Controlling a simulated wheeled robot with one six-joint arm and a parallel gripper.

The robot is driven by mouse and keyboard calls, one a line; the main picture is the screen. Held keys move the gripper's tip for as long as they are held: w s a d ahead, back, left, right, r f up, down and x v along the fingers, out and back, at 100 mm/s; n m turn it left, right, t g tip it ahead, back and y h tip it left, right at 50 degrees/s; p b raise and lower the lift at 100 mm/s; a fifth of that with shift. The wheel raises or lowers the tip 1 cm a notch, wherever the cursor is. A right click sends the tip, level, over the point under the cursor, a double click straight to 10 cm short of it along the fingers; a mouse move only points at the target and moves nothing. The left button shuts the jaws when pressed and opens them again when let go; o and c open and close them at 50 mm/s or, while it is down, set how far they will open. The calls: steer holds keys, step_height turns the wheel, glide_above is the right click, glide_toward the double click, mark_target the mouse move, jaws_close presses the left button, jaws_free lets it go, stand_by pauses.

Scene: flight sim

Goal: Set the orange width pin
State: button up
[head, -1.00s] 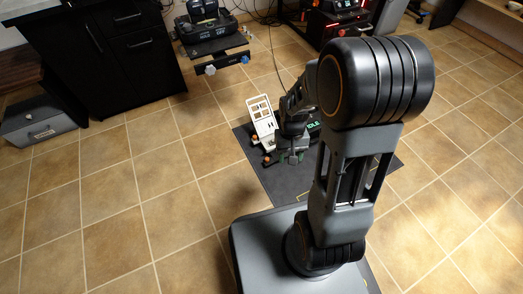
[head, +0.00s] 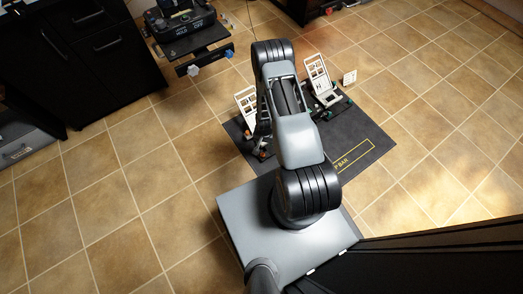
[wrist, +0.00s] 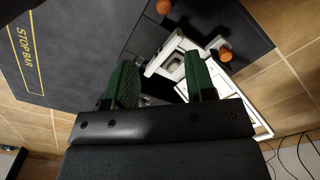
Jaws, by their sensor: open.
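Two orange knobs show in the wrist view: one (wrist: 225,55) right of my right finger, close to its tip, and another (wrist: 164,7) at the top. I cannot tell which is the width pin. A white frame fixture (wrist: 168,62) lies beyond my fingers, partly hidden by them. My gripper (wrist: 158,60) is open, its green fingers spread with nothing held between them. In the head view my arm hides the gripper. A white panel stand (head: 246,99) is left of my arm, and an orange knob (head: 262,155) shows below it.
A dark mat (head: 365,150) with yellow lettering lies under the stands. A second panel stand (head: 318,72) and a small white sign (head: 350,77) are at its far side. A black cart (head: 182,30) stands at the upper left. Open tiled floor lies left and right.

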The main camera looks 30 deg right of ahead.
mark_target(263, 154)
steer(key=f+b, duration=0.2)
steer(key=f, duration=0.2)
steer(key=f+b, duration=0.2)
steer(key=f, duration=0.3)
steer(key=a+f+b, duration=0.1)
steer(key=f+b, duration=0.1)
steer(key=f, duration=0.2)
steer(key=shift+w+f+b, duration=0.1)
steer(key=shift+f+b, duration=0.05)
steer(key=shift+b, duration=0.15)
jaws_close()
